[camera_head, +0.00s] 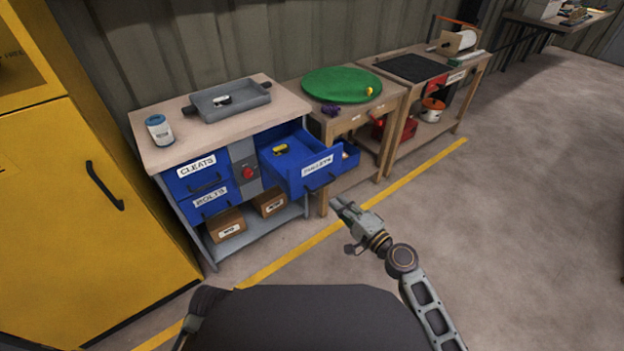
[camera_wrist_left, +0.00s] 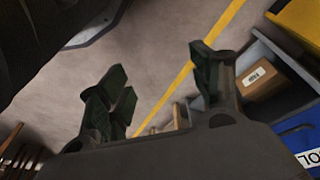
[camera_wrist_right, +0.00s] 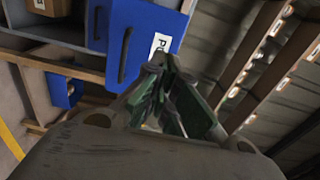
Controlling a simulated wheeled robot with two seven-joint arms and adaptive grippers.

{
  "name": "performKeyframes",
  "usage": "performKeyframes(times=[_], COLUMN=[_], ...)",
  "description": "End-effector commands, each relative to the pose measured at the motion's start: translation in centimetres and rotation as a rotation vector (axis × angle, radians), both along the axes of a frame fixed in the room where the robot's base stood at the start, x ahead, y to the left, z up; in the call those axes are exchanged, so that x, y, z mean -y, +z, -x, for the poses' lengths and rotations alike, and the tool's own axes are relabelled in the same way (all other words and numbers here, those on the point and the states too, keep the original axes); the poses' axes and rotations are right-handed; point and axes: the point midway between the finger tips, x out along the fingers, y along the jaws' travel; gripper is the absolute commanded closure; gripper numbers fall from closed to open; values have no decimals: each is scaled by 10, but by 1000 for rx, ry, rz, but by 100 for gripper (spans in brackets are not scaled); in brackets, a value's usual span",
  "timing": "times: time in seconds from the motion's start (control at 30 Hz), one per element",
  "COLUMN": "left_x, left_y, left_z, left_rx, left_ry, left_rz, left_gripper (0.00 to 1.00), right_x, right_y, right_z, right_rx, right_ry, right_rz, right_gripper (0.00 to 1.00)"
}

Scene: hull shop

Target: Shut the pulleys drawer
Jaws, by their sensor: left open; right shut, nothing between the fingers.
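The pulleys drawer (camera_head: 300,183) is a blue drawer pulled out from the right side of the workbench, with a white label and a dark handle on its front. A yellow object (camera_head: 281,149) lies inside it. My right gripper (camera_head: 341,206) is shut and empty, in front of and slightly right of the drawer front. In the right wrist view the blue front (camera_wrist_right: 143,22) with its partly covered label appears just beyond the fingertips (camera_wrist_right: 160,68); contact is unclear. My left gripper (camera_wrist_left: 158,88) is open and empty in the left wrist view.
The cleats drawer (camera_head: 183,188) and bolts drawer (camera_head: 199,211) are closed, left of a red button (camera_head: 247,173). Cardboard boxes (camera_head: 229,232) stand on the shelf below. A yellow cabinet (camera_head: 75,200) stands at left. The floor (camera_head: 500,200) at right is clear.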

Motion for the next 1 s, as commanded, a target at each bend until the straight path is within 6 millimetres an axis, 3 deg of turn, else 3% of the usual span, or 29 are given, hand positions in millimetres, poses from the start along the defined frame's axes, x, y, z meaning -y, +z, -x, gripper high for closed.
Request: performKeyframes(times=[0.43,1.0], left_x=[-1,-3], left_y=[-2,-11], left_z=[0,3], left_rx=[-3,-22], left_ry=[0,1], left_rz=[-2,-10], left_gripper=[35,35], right_x=[-6,-35], right_y=[0,0], right_z=[-9,-48], right_rx=[-1,1], right_ry=[-1,-1], right_rz=[1,1], right_gripper=[100,100])
